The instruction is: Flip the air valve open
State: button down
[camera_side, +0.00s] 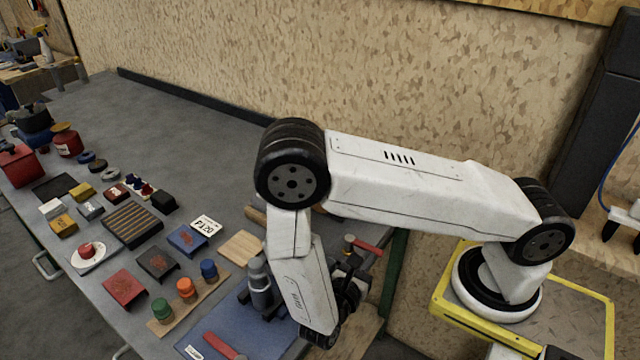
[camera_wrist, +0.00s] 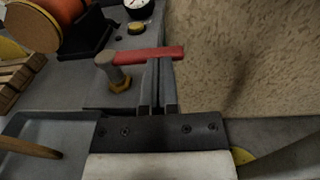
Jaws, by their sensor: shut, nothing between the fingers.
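The air valve (camera_wrist: 118,78) is a grey post with a brass-coloured nut at its foot, ahead of my gripper in the wrist view. Its red lever (camera_wrist: 140,55) points right across the picture from the top of the post. In the side view the red lever (camera_side: 368,246) shows just beyond my wrist, near the table's right end. My gripper (camera_wrist: 160,66) is shut and empty, its fingertips at the lever's outer half. I cannot tell whether they touch it. In the side view my gripper (camera_side: 349,284) is partly hidden by my own arm.
A blue mat (camera_side: 200,337) with a red-handled tool (camera_side: 225,346) lies at the front. A wooden strip (camera_side: 160,327) holds green, orange and blue knobs. Sanding blocks and boxes cover the table's left. A gauge (camera_wrist: 138,8) and an orange roll (camera_wrist: 62,12) stand beyond the valve. The chipboard wall (camera_wrist: 250,70) is close on the right.

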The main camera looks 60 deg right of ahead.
aim_at(378, 256)
jog(key=shift+s+d+n+t, duration=0.2)
jog(key=shift+n+t, duration=0.2)
jog(key=shift+t, duration=0.2)
jog(key=shift+s+d+n+t+y, duration=0.15)
jog(key=shift+d+n+t, duration=0.25)
jog(key=shift+d+t, duration=0.3)
jog(key=shift+s+d+n+t+y, duration=0.15)
jog(key=shift+d+n+t, duration=0.3)
jog(key=shift+d, duration=0.35)
jog(key=shift+x, duration=2)
jog(key=shift+w+d+n+t+y, duration=0.25)
jog(key=shift+n+t, duration=0.25)
jog(key=shift+t, duration=0.25)
jog(key=shift+w+d+n+t+y, duration=0.15)
jog(key=shift+w+n+t+y, duration=0.25)
jog(key=shift+t, duration=0.35)
jog(key=shift+w+d+n+t+y, duration=0.25)
jog(key=shift+n+t, duration=0.3)
jog(key=shift+t, duration=0.2)
jog(key=shift+w+d+n+t+y, duration=0.1)
jog(key=shift+w+n+t+y, duration=0.05)
jog(key=shift+n+t+y, duration=0.7)
jog(key=shift+w+d+n+t+y, duration=0.1)
jog(key=shift+w+n+t+y, duration=0.1)
jog(key=shift+n+t+y, duration=0.65)
jog(key=shift+w+t, duration=0.1)
jog(key=shift+t, duration=0.3)
jog(key=shift+a, duration=0.25)
